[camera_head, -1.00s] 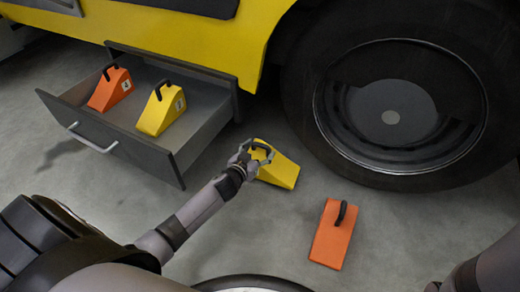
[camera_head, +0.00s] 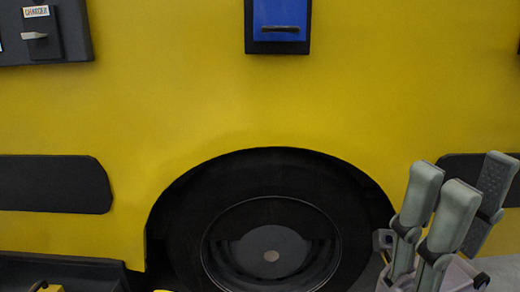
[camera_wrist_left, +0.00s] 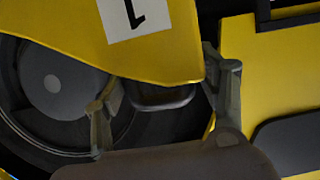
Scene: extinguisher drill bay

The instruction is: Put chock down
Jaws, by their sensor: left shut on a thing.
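My left gripper (camera_wrist_left: 160,95) shows only in the left wrist view. Its two fingers are shut on the black handle of a yellow chock (camera_wrist_left: 85,30) with a white label numbered 1. The large wheel (camera_wrist_left: 50,85) shows behind the chock there, and whether the chock touches it or the floor cannot be told. The wheel (camera_head: 270,255) is low in the middle of the head view. My right gripper (camera_head: 450,225) is at the lower right of the head view, its thick grey fingers pointing up and apart, with nothing seen between them.
The yellow vehicle side (camera_head: 200,110) fills most of the head view. A blue box (camera_head: 280,20) and a charger panel (camera_head: 45,40) are mounted on it. At the lower left, the dark drawer (camera_head: 85,272) shows partly, with the top of a yellow chock (camera_head: 45,288). The floor is mostly out of view.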

